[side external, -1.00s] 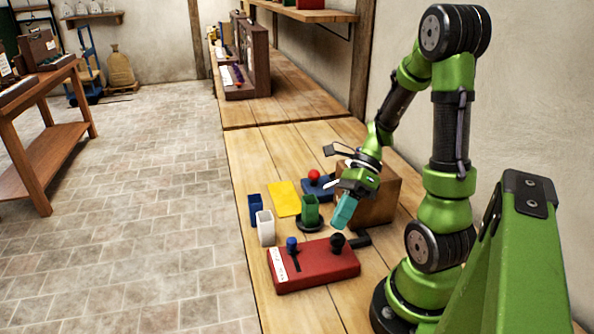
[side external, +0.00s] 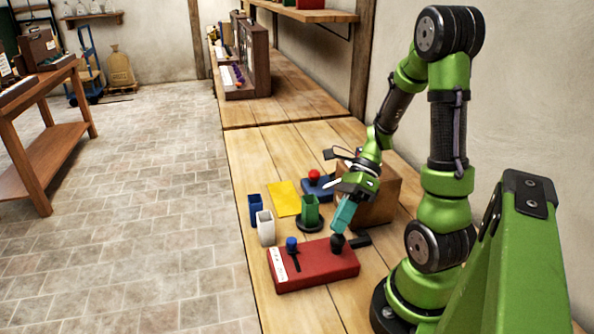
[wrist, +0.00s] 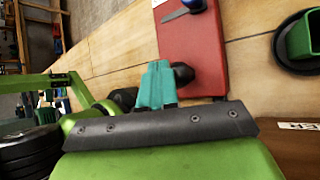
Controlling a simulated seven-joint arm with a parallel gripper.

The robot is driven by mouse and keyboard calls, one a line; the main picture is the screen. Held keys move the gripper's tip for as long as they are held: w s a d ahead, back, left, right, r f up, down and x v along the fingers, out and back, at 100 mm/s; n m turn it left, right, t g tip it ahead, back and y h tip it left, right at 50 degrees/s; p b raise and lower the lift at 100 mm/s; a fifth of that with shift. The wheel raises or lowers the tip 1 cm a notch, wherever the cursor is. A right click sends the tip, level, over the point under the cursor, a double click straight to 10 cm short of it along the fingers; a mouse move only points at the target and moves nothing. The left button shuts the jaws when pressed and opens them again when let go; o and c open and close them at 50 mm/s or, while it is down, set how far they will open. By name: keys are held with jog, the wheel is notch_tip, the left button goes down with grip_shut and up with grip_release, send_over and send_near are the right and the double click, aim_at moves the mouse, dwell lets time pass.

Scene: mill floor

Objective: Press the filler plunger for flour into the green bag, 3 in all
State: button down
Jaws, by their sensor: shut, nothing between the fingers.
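My gripper (side external: 342,230) has teal fingers, shut and empty. They point down at the black ball knob (side external: 338,243) on the red box (side external: 320,272), with the tips at or just above it; contact is hard to tell. The wrist view shows the fingers (wrist: 157,72) beside the black knob (wrist: 182,73) on the red box (wrist: 192,40). The box also carries a blue knob (side external: 291,243) by a dark slot and a white label strip. A green open-topped holder or bag (side external: 310,212) stands upright on a round black base behind the box; its contents are not visible.
A blue open container (side external: 255,210) and a white one (side external: 265,230) stand left of the green one. A yellow sheet (side external: 284,198) lies behind. A red ball knob (side external: 314,174) tops a blue base. A brown box (side external: 382,198) stands close behind my gripper.

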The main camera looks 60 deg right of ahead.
jog(key=shift+w+f, duration=0.15)
jog(key=shift+f, duration=0.95)
dwell(1.2)
jog(key=shift+r, duration=0.1)
jog(key=shift+s+d+r, duration=0.15)
jog(key=shift+s+r, duration=0.05)
jog(key=shift+r, duration=0.7)
jog(key=shift+r, duration=2.55)
